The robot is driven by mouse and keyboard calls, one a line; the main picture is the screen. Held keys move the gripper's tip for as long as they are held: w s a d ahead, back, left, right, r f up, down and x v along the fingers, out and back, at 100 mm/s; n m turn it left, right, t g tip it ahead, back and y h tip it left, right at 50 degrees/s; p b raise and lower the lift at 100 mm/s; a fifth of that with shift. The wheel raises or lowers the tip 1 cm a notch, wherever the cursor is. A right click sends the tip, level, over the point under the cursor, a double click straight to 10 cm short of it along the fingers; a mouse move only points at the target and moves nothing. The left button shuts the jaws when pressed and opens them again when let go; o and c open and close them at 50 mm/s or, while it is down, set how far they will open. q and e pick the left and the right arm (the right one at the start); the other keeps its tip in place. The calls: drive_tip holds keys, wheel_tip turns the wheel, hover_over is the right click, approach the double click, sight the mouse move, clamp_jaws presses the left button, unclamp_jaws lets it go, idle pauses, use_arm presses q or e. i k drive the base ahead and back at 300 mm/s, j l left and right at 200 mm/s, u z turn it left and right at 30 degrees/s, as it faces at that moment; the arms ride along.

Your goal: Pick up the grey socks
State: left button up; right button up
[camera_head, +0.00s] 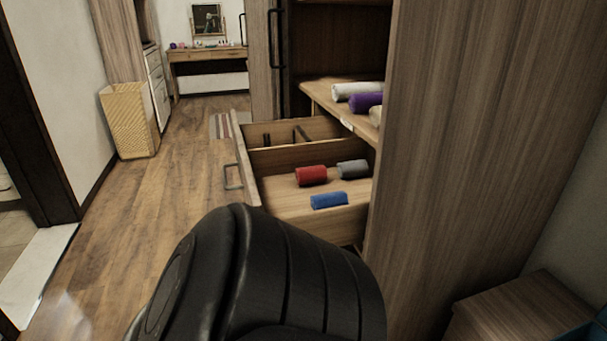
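The grey socks (353,169) are a small rolled bundle lying in the open wooden drawer (290,207), toward its right side under the shelf above. A red roll (311,176) lies just to their left and a blue roll (329,201) lies nearer to me. Neither of my grippers shows. A large black ribbed part, likely one of my own arm links, fills the lower middle of the view and hides the floor in front of the drawer.
A shelf (318,93) above the drawer holds white (357,90) and purple (366,103) rolls. A tall wooden cabinet side panel (470,130) closes off the right. A wicker basket (130,122) stands at the left wall. The wooden floor (165,195) left of the drawer is clear.

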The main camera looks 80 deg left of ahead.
sight(350, 169)
drive_tip(key=u, duration=2.45)
